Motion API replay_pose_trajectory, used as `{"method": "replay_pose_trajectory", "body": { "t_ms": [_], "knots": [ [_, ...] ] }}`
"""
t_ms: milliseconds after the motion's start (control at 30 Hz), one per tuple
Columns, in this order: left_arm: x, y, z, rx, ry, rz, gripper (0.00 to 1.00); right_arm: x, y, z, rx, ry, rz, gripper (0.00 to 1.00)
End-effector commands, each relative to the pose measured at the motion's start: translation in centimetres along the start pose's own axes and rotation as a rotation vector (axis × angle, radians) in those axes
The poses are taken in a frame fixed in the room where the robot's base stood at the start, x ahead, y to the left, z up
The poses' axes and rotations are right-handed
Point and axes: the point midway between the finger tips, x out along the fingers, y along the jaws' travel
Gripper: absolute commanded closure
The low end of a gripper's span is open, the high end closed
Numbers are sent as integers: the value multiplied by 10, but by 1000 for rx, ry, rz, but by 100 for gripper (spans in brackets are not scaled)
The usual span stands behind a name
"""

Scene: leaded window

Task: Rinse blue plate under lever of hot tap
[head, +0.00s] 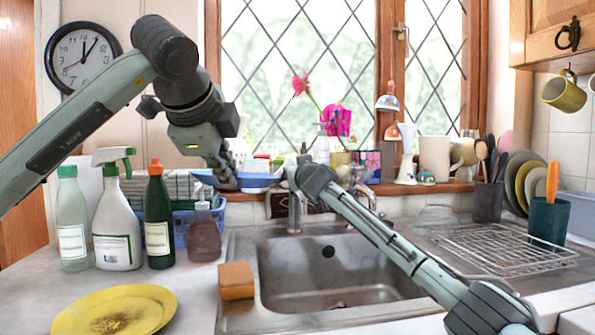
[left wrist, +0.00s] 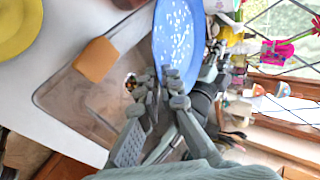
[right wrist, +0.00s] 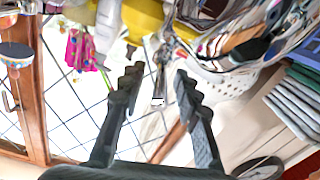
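The blue plate (head: 258,181) is held up behind the sink's left side, near the window sill. In the left wrist view the blue plate (left wrist: 180,35) shows pale specks on its face. My left gripper (head: 228,178) is shut on its edge, and the fingers (left wrist: 172,85) meet there. A metal tap (head: 294,214) stands at the sink's back edge, and my right gripper (head: 298,176) is just above it, partly hidden by its own wrist. In the right wrist view its fingers (right wrist: 158,85) are apart, with a narrow metal part (right wrist: 159,78), perhaps a tap lever, seen between them.
The steel sink (head: 335,285) is empty, with an orange sponge (head: 236,280) on its left rim. Several bottles (head: 118,225) stand left, before a blue rack (head: 180,225). A yellow plate (head: 115,312) lies front left. A wire rack (head: 505,248) is at right.

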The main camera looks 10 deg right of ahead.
Motion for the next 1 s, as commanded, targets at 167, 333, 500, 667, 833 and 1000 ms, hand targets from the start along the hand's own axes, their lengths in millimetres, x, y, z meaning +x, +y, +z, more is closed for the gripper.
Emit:
{"method": "replay_pose_trajectory", "body": {
  "t_ms": [167,333,500,667,833,1000],
  "knots": [
    [-1,-1,0,0,0,-3,100,0,0,2,0,-2,0,68],
    [-1,-1,0,0,0,-3,100,-7,-1,3,0,-2,-2,68],
    [-1,-1,0,0,0,-3,100,-30,0,2,0,-1,-2,68],
    [-1,-1,0,0,0,-3,100,-62,-1,2,0,0,-3,68],
    [-1,-1,0,0,0,-3,100,-93,-1,2,-1,0,-2,68],
    [-1,-1,0,0,0,-3,100,-113,0,2,0,-1,-1,68]
  ]
}}
